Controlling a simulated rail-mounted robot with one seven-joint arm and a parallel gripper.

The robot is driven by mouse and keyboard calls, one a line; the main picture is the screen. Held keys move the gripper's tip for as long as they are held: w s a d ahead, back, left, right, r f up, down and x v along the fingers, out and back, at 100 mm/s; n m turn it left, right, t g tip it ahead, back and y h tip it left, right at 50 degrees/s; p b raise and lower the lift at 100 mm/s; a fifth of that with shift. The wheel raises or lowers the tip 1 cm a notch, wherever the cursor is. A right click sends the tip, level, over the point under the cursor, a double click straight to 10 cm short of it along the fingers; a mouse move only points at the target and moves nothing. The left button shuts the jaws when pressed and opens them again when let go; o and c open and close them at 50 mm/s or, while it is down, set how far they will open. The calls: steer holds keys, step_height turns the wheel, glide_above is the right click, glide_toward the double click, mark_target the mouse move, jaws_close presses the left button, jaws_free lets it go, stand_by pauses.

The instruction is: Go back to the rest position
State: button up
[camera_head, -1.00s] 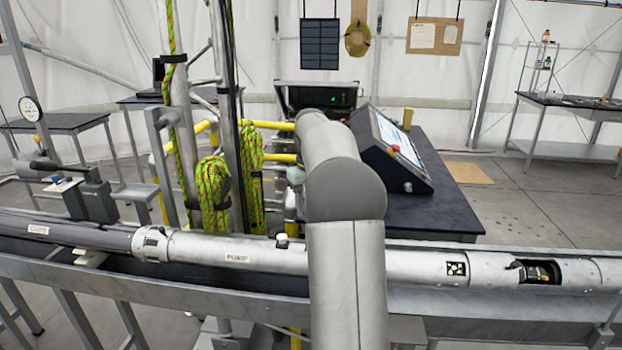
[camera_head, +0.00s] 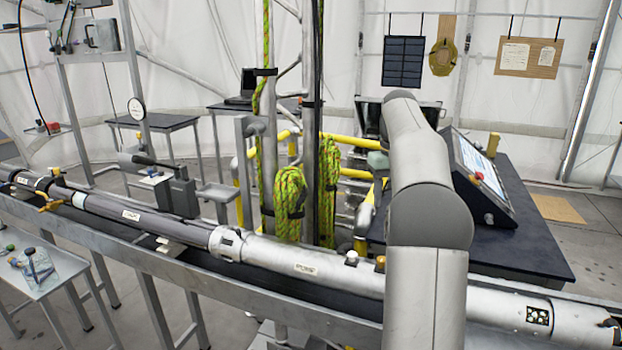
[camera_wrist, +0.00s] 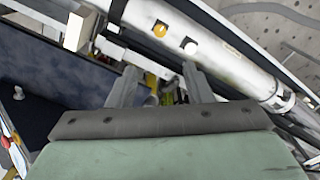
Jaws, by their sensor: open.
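My gripper (camera_wrist: 160,88) is open and empty in the wrist view, its two fingers apart. A long silvery tube (camera_wrist: 200,50) runs diagonally past the fingertips; whether they touch it I cannot tell. In the head view my grey arm reaches up over the same tube (camera_head: 320,268) and the dark table behind it. My gripper's fingers are hidden there behind the arm and the clutter.
A dark table (camera_head: 535,245) with a tilted touchscreen console (camera_head: 480,175) stands at the right. Green-yellow rope coils (camera_head: 290,203) hang on poles (camera_head: 311,120) left of my arm. A clamp (camera_head: 176,192) stands by the tube. A side table (camera_head: 40,275) holds small bottles.

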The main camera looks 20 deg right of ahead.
steer(key=s+a+f+n, duration=0.15)
steer(key=s+a, duration=0.25)
steer(key=a, duration=0.6)
steer(key=s+a+f, duration=0.3)
steer(key=a, duration=0.7)
steer(key=s+a+f, duration=0.6)
steer(key=s, duration=0.4)
steer(key=s+a+f, duration=0.6)
steer(key=s+f, duration=0.1)
steer(key=s, duration=0.3)
steer(key=shift+a+n+t, duration=0.3)
steer(key=shift+n+t, duration=0.1)
steer(key=shift+n, duration=0.05)
steer(key=shift+d, duration=0.1)
